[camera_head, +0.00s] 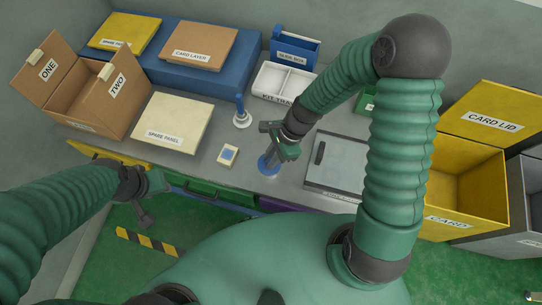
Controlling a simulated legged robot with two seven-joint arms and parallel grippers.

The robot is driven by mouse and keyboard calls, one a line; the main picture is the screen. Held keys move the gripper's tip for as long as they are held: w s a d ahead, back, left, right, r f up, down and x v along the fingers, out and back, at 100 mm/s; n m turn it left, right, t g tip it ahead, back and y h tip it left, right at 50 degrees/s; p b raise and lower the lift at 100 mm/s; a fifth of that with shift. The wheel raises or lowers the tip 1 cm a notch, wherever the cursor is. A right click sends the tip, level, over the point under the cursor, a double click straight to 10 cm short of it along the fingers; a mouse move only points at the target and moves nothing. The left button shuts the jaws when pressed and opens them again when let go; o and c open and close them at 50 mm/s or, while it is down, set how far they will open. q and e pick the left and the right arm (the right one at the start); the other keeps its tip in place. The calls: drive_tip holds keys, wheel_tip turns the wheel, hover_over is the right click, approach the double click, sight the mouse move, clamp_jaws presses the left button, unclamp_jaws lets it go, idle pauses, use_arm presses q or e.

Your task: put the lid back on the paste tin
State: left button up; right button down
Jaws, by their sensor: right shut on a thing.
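My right gripper (272,158) reaches down over the front middle of the worktop. It is shut on a small part of a round blue thing (264,170), which looks like the tin's lid. The gripper hides part of it, and I cannot tell whether a tin is under it or whether it touches the worktop. A small round whitish thing (242,120) stands by the blue shelf's front leg; it may be the paste tin. My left gripper (159,202) is open and empty over the floor, in front of the worktop's left edge.
A small card with a blue square (228,155) lies left of the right gripper. A spare panel (172,123) and an open cardboard box (98,95) are at left. A white kit tray (285,81) is behind, and a grey lidded case (337,160) is close at right.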

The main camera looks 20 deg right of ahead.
idle(0.4)
drive_tip(key=c, duration=1.3)
unclamp_jaws()
drive_tip(key=shift+o, duration=0.2)
drive_tip(key=o, duration=0.5)
drive_tip(key=shift+r, duration=0.1)
wheel_tip(320, 180, up, 7)
drive_tip(key=p, duration=0.7)
